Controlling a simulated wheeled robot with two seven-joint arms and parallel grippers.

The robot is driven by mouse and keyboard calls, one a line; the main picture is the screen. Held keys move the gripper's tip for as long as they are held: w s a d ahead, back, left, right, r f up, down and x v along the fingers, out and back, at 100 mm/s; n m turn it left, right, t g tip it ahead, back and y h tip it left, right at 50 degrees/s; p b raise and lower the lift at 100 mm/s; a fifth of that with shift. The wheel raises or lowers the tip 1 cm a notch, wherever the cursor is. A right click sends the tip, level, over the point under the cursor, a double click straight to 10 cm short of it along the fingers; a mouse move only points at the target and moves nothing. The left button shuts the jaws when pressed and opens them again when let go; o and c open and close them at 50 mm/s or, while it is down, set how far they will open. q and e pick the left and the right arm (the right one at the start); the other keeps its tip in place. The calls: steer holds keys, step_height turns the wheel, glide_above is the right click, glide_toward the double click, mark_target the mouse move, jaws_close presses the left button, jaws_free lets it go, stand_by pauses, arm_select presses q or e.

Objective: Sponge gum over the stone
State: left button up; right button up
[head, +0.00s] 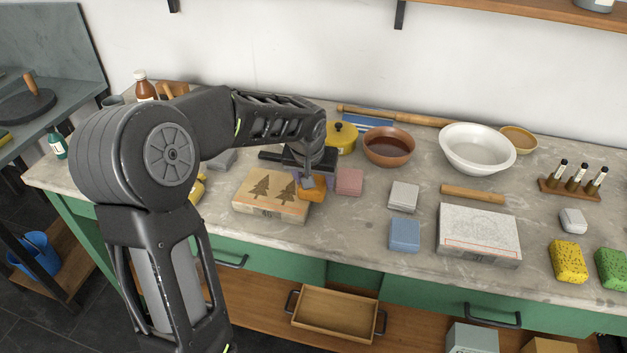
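A pale grey stone slab (480,230) with a faint line drawing on top lies at the front right of the bench. A yellow speckled sponge (569,262) and a green speckled sponge (611,268) lie to its right. A small bowl with amber liquid (519,139) stands at the back right; I cannot tell if it is the gum. A brown bowl with dark liquid (388,146) stands further left. My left gripper (308,182) points down at an orange block (315,194), beside a tan block with dark trees (265,196). Its grip is unclear. My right gripper is out of view.
A white basin (478,147), a wooden rod (472,194) and a rack of vials (574,184) stand right of centre. Pink (349,181), grey (404,196) and blue (405,234) blocks lie mid-bench. An open wooden tray (334,314) sits below the bench top.

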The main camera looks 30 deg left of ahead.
mark_target(316, 178)
arm_select(q)
step_height(316, 178, up, 4)
steer(key=p, duration=0.2)
steer(key=shift+p, duration=0.3)
steer(key=shift+d+r+p, duration=0.15)
steer(key=shift+r+p, duration=0.4)
steer(key=shift+r, duration=0.25)
steer(key=shift+r+p, duration=0.5)
steer(key=shift+r, duration=0.2)
steer(key=shift+r+p, duration=0.3)
steer(key=shift+r, duration=0.25)
